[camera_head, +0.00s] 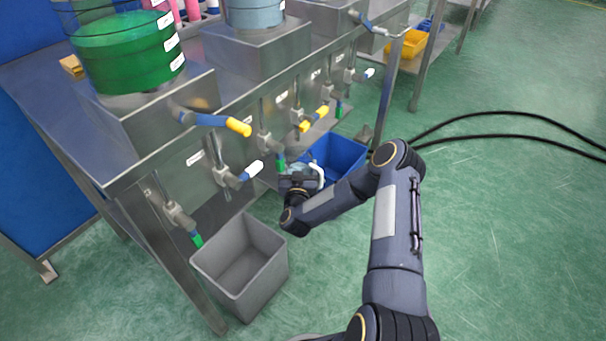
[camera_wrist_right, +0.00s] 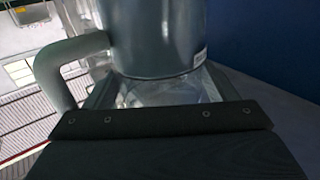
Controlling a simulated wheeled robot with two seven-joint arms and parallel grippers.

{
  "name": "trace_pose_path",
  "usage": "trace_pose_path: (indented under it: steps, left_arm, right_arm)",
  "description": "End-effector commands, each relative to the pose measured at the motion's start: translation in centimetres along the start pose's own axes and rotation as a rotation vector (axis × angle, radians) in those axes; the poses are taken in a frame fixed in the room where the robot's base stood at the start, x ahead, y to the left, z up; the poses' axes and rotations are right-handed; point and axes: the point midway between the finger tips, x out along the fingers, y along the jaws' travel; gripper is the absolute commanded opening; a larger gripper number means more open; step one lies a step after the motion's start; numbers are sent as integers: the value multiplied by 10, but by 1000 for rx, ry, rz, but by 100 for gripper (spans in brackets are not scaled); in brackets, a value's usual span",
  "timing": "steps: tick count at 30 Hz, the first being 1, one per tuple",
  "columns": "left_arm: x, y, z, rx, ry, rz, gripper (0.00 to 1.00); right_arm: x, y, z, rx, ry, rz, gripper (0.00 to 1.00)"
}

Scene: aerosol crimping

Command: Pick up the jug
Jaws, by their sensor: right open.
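The jug (camera_wrist_right: 155,40) is a grey, see-through vessel with a label and a thick curved handle (camera_wrist_right: 68,62) on its left side in the right wrist view. I cannot tell whether the fingers touch the jug. My left gripper is not in view.
A steel bench (camera_head: 130,165) with taps and hoses stands close on the left. Black cables (camera_head: 500,113) lie on the otherwise clear green floor at right.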

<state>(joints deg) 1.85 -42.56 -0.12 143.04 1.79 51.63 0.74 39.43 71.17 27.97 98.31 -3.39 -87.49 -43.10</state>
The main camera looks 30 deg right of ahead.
Motion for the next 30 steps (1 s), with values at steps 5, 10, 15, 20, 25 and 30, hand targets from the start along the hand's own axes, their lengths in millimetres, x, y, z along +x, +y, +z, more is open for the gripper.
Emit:
trace_pose_path:
  steps: [5,10,15,20,25,30]
  left_arm:
    - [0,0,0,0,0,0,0]
    - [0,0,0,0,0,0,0]
    - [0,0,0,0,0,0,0]
    - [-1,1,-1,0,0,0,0]
    - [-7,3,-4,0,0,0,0]
    - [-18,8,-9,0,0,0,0]
  right_arm:
    - [0,0,0,0,0,0,70]
    - [0,0,0,0,0,0,48]
    - [0,0,-1,0,2,0,36]
    - [0,0,-3,0,2,0,36]
    - [0,-1,-14,0,3,0,36]
    - [0,-1,-38,0,5,0,36]
